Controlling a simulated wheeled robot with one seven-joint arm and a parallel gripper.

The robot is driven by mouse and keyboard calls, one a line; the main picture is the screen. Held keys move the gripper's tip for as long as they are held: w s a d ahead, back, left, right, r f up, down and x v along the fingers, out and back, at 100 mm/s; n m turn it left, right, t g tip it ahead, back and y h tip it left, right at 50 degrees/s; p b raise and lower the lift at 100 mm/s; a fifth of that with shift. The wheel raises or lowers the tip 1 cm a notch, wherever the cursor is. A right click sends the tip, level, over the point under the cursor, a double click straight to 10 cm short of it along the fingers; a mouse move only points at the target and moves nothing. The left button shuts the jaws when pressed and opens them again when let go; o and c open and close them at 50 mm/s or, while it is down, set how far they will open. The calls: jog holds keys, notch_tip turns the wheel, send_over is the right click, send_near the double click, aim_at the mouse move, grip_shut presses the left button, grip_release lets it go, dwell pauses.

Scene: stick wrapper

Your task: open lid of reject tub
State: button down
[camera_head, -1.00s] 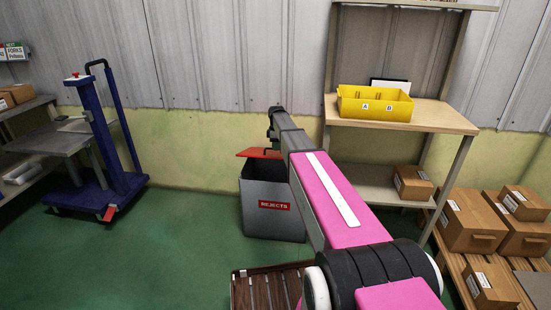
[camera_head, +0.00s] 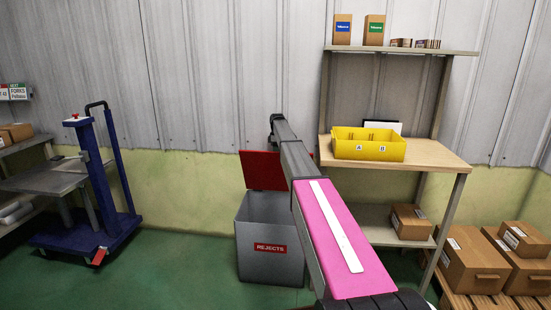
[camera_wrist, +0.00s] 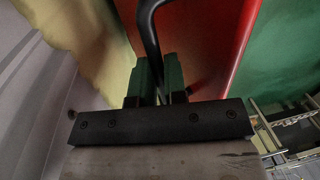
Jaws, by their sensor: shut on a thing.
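The reject tub (camera_head: 270,262) is a grey bin with a red REJECTS label, standing on the floor against the wall. Its red lid (camera_head: 262,170) is tilted up steeply at the back, and the tub's mouth shows below it. In the wrist view, the red lid (camera_wrist: 195,50) fills the upper middle, with a dark curved handle (camera_wrist: 150,35) in front of it. My gripper (camera_wrist: 160,88) is shut on this handle, its two green-padded fingers on either side of it. In the head view my arm hides the gripper's fingers and the lid's right part.
A workbench (camera_head: 430,152) with a yellow two-part bin (camera_head: 368,148) stands right of the tub. Cartons (camera_head: 475,262) sit on a pallet at the lower right. A blue lift trolley (camera_head: 95,190) stands at left. Green floor is clear between trolley and tub.

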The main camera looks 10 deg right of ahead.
jog(key=shift+w+d+f, duration=0.15)
jog(key=shift+w+d, duration=0.05)
jog(key=shift+w, duration=0.45)
jog(key=shift+g, duration=0.3)
jog(key=c, duration=1.2)
grip_release()
jog(key=shift+o, duration=0.2)
notch_tip(320, 180, up, 11)
jog(key=w, duration=0.1)
jog(key=shift+w+d+f, duration=0.15)
jog(key=shift+w+d, duration=0.15)
jog(key=shift+w, duration=0.1)
